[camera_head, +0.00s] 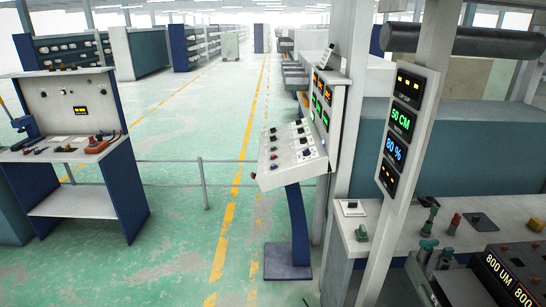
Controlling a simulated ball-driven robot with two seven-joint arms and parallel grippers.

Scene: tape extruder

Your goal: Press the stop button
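No control carries a readable stop label, so I cannot tell which is the stop button. A slanted control panel (292,163) on a dark blue pedestal stands at the middle, with several small dark, red and blue buttons. A red button (253,175) sits at its lower left edge. Neither of my grippers is in view.
A grey post with a display panel (400,125) stands in front of the right bench (400,225). A dark roller (500,41) is at upper right. A workbench (75,150) with tools is at left. A low railing (203,184) crosses the green floor, which is clear between.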

